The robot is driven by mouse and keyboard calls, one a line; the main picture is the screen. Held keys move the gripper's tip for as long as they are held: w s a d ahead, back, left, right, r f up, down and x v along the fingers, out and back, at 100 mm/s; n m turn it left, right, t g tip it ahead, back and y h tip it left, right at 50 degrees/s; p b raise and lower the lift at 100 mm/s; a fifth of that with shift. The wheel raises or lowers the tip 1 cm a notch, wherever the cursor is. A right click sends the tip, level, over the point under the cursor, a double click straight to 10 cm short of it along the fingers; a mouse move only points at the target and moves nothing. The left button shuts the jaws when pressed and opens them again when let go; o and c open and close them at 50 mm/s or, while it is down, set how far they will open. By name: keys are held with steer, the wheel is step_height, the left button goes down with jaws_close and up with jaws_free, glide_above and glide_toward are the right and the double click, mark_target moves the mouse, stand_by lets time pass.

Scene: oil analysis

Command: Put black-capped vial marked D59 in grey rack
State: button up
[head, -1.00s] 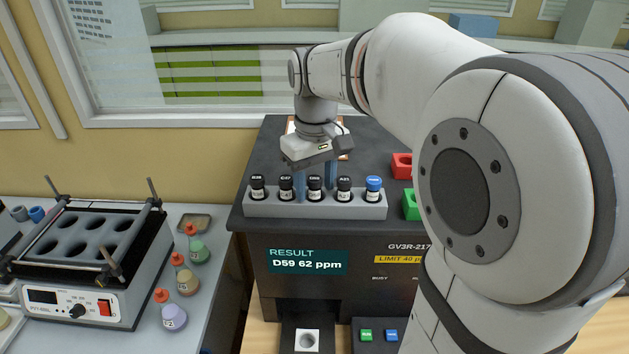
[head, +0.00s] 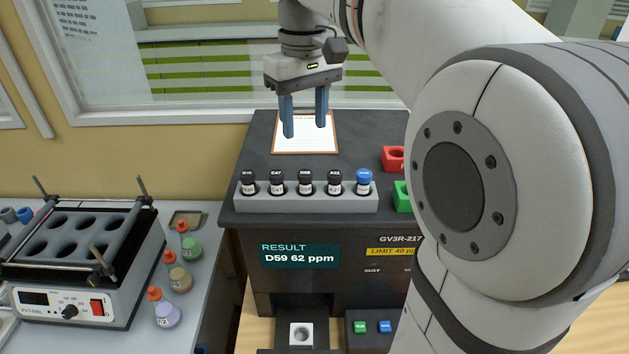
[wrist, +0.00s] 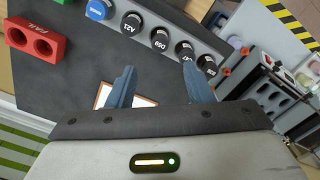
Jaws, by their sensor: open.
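The black-capped vial marked D59 (head: 305,184) stands upright in the grey rack (head: 290,205), third from the left, among other black-capped vials and one blue-capped vial (head: 364,182). In the wrist view the label D59 reads on the cap of the middle vial (wrist: 158,40). My gripper (head: 305,130) is open and empty, raised above and behind the rack, apart from the vials. In the wrist view its two blue fingers (wrist: 157,72) are spread, with nothing between them.
The rack sits on the dark analyser (head: 350,235), whose screen (head: 300,256) reads D59 62 ppm. A clipboard (head: 300,148) lies behind the rack. Red (head: 392,158) and green (head: 401,195) holders stand to the right. A heating block (head: 75,250) and several orange-capped flasks are at left.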

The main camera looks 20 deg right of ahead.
steer(key=s+f+m+t, duration=0.3)
steer(key=s+f, duration=1.1)
steer(key=f, duration=0.4)
steer(key=shift+f, duration=0.25)
steer(key=shift+s, duration=0.1)
